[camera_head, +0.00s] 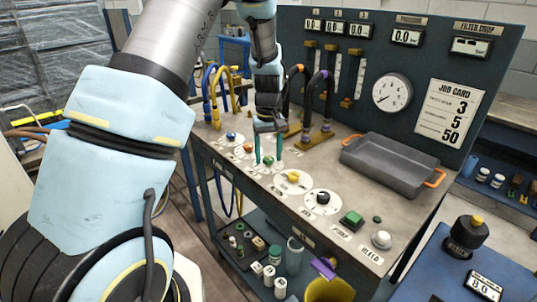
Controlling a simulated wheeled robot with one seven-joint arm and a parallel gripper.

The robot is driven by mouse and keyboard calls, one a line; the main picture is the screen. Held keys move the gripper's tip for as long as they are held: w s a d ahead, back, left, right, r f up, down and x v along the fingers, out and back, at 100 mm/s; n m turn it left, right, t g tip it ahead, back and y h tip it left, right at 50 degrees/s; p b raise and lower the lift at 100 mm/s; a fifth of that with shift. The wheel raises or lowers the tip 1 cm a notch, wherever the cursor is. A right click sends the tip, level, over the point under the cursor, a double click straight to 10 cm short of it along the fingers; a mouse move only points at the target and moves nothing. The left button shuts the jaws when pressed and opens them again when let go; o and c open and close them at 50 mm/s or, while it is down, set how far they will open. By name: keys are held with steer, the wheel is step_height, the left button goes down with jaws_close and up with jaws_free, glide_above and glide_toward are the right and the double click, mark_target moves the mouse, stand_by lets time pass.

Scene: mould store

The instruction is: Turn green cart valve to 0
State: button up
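The green valve knob (268,160) sits on a round white dial plate on the cart top (335,165), in a row with other coloured knobs. My gripper (268,161) points down over it from above. Its two teal fingers are apart, one on each side of the green knob in this view. I see a gap between fingers and knob, so it looks open; fingertip height above the plate is hard to tell. The dial marks and the knob's pointing direction are too small to read.
Blue (231,136), orange (248,148), yellow (293,177) and black (322,197) knobs flank it. Hoses (328,95) rise close behind my gripper. A grey tray (388,170), a gauge (391,93) and a job card (450,112) stand to the right. A green button (352,218) is near the front.

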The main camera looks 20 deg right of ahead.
mark_target(268, 158)
steer(key=shift+o, duration=0.3)
steer(key=shift+r, duration=0.1)
step_height(268, 158, up, 11)
steer(key=b, duration=0.2)
steer(key=shift+f, duration=0.2)
steer(key=shift+a, duration=0.1)
steer(key=s+a+f, duration=0.1)
steer(key=s+a, duration=0.3)
steer(key=a, duration=0.4)
steer(key=s+a+f+t, duration=0.1)
steer(key=s+a, duration=0.4)
steer(key=a, duration=0.4)
steer(key=s+a+f+m, duration=0.1)
steer(key=s+a, duration=0.3)
steer(key=a, duration=0.4)
steer(key=shift+s+a+t, duration=0.15)
steer(key=shift+a+t, duration=0.05)
steer(key=shift+t, duration=0.1)
